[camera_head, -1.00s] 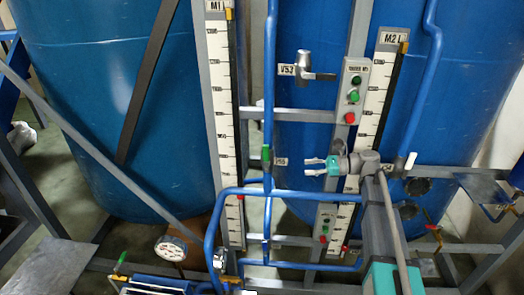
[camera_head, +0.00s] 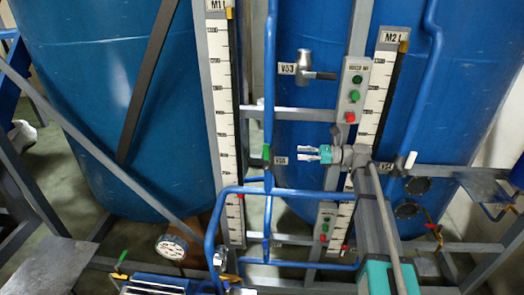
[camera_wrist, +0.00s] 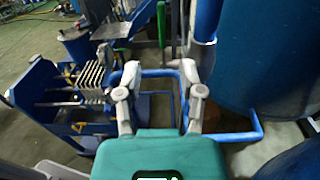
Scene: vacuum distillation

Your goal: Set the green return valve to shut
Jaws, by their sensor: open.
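A small green valve handle (camera_head: 266,153) sits upright on the thin vertical blue pipe between the two blue tanks, beside a small label (camera_head: 281,160). My gripper (camera_head: 294,154) is just right of this handle, level with it, fingers pointing left at it with a gap between. In the wrist view, my gripper (camera_wrist: 160,68) is open and empty, and an upright green handle (camera_wrist: 161,24) shows beyond the fingers, in line with the space between them. Another green handle (camera_head: 121,259) is low at the left. No readable label shows which is the return valve.
A grey lever valve (camera_head: 308,71) marked V53 is above my gripper. A button box (camera_head: 354,90) and gauge strip (camera_head: 378,80) stand behind and above it. A bent blue pipe (camera_head: 290,191) runs below. A round gauge (camera_head: 172,247) is at lower left.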

